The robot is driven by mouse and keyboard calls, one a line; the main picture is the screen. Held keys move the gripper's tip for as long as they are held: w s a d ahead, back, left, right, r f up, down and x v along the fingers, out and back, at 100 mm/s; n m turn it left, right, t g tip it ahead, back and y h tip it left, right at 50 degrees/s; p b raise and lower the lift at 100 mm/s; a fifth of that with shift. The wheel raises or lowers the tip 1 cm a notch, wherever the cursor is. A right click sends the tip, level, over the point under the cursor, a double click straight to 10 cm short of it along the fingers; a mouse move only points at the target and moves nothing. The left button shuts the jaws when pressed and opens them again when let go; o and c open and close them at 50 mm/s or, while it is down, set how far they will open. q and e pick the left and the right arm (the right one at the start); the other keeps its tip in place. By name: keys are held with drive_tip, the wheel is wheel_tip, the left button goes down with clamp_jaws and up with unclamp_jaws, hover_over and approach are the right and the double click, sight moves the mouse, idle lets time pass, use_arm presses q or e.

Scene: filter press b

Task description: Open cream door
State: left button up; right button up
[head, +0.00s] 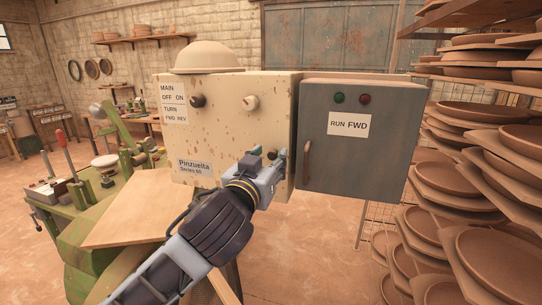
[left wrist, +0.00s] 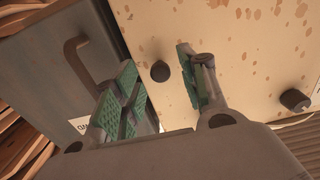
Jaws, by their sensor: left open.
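The cream door (head: 222,130) is the rust-speckled front of a cream box and looks shut. It carries two knobs at the top, a switch label and a "Pinzuelta" label. My left gripper (head: 277,164) is at its lower right edge, covering part of it. In the left wrist view the cream door (left wrist: 235,50) fills the upper right. There my left gripper (left wrist: 166,90) is open, its green-padded fingers apart. A small dark knob (left wrist: 160,71) shows between the fingertips; I cannot tell whether they touch it. My right gripper is not in view.
A grey cabinet (head: 355,155) with a handle (head: 307,160) and a "RUN FWD" label stands close to the right. A domed cover (head: 207,57) sits on the cream box. Shelves of clay plates (head: 500,145) are at far right. A wooden board (head: 130,212) lies at lower left.

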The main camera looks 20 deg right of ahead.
use_arm(q)
drive_tip(key=shift+x, duration=0.9)
drive_tip(key=shift+c, duration=0.3)
clamp_jaws()
